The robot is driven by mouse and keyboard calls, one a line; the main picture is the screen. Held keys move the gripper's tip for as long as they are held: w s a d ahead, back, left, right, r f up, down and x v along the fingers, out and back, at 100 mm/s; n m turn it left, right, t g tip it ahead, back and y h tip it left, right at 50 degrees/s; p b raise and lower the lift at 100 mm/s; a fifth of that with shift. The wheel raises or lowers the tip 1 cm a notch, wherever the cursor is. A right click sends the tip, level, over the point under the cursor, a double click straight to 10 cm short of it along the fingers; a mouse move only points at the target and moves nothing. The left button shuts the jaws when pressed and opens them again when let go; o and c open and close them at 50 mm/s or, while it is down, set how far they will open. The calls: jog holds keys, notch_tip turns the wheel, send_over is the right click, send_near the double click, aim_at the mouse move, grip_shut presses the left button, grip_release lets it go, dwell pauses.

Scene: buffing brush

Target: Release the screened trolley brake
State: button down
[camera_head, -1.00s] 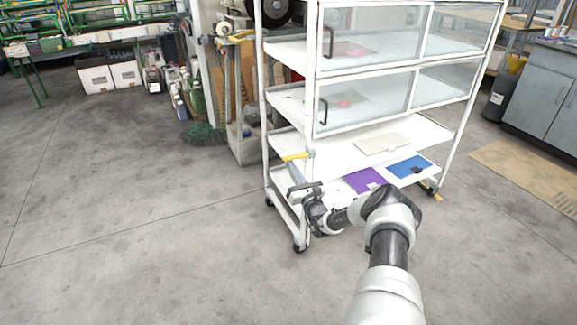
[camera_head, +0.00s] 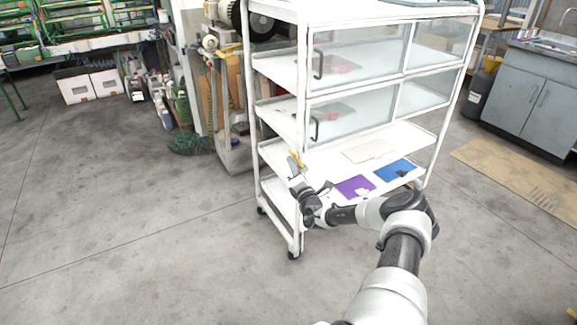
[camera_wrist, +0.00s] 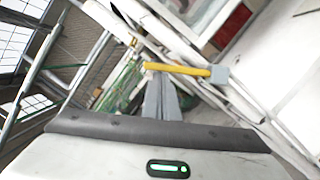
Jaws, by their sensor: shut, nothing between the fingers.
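The white trolley (camera_head: 301,215) stands at centre on castors, with clear screens in front of its upper shelves. A yellow lever (camera_head: 296,161), which looks like the brake handle, is at its near left post. In the wrist view the yellow lever (camera_wrist: 178,70) runs nearly level to a grey block (camera_wrist: 219,75) at its right end. My gripper (camera_head: 295,178) is just below the lever in the head view. In the wrist view my gripper's fingers (camera_wrist: 154,78) are together and empty, their tips at the lever's left part. I cannot tell whether they touch it.
Purple (camera_head: 354,186) and blue (camera_head: 395,170) flat items lie on a lower shelf beside my arm, with a beige board (camera_head: 369,150) above. A machine on a grey stand (camera_head: 233,152) is behind left. The floor (camera_head: 130,235) at left is clear.

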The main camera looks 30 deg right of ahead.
aim_at(300, 156)
jog(key=d+r+m, duration=0.1)
jog(key=d+m+p, duration=0.1)
jog(key=m, duration=0.1)
jog(key=shift+r+g+h, duration=0.3)
jog(key=shift+r+g, duration=0.1)
jog(key=shift+d+r+p, duration=0.2)
jog(key=shift+d+p, duration=0.2)
jog(key=shift+d, duration=0.1)
jog(key=shift+d+r, duration=0.1)
jog(key=shift+d, duration=0.05)
